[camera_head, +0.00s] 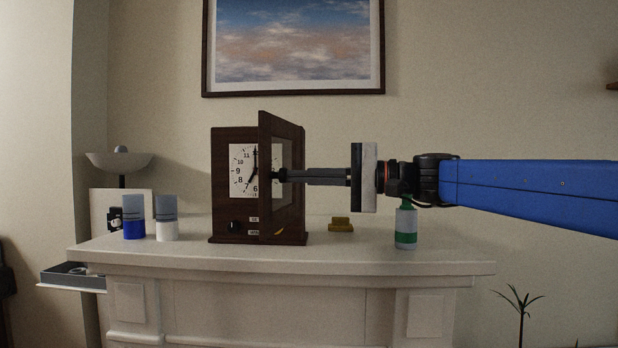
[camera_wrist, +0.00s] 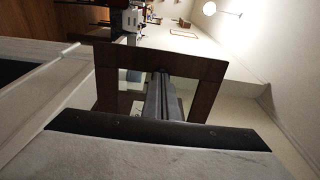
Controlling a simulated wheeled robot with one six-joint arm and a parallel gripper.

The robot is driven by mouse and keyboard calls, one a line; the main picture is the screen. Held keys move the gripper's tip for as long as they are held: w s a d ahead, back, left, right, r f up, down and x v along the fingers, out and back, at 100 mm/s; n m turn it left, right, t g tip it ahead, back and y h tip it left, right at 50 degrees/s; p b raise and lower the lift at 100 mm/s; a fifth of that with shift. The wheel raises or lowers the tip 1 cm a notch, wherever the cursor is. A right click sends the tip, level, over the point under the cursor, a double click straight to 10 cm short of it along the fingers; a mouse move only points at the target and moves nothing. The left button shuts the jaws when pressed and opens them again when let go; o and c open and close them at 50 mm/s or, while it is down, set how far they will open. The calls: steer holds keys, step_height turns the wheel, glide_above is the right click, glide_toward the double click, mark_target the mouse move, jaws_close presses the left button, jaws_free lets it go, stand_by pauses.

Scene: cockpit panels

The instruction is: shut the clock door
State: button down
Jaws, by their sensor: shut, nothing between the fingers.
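The clock (camera_head: 226,190) is a dark brown wooden box with a white dial, standing upright on the mantel. Its framed door (camera_head: 265,130) stands open, swung outward, and covers the right part of the dial. My gripper (camera_head: 276,175) is shut and empty, reaching in from the right. Its fingers overlap the door's window opening, with the tips by the door's left upright. In the wrist view the door frame (camera_wrist: 108,75) surrounds the fingers (camera_wrist: 161,73) in the picture. I cannot tell whether the tips touch the door.
A blue-based cup (camera_head: 133,228) and a white-based cup (camera_head: 166,230) stand left of the clock. A small yellow block (camera_head: 341,225) lies to its right. A green-banded bottle (camera_head: 406,226) stands below my wrist. The mantel front edge (camera_head: 300,268) is clear.

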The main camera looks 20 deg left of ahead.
mark_target(269, 176)
steer(key=a+m+t, duration=0.1)
steer(key=a, duration=0.1)
steer(key=s+a+t, duration=0.1)
steer(key=a, duration=0.1)
steer(key=a+m+t, duration=0.1)
steer(key=t, duration=0.1)
steer(key=shift+s+a+m, duration=0.3)
steer(key=shift+s+a, duration=0.05)
steer(key=shift+a, duration=0.05)
steer(key=w+a+m+t+h, duration=0.4)
steer(key=w+a+t, duration=0.1)
steer(key=a, duration=0.6)
steer(key=w+a+m+t+h, duration=0.4)
steer(key=w+a+m+t, duration=0.1)
steer(key=a, duration=0.7)
steer(key=shift+w+t, duration=0.5)
steer(key=shift+t, duration=0.6)
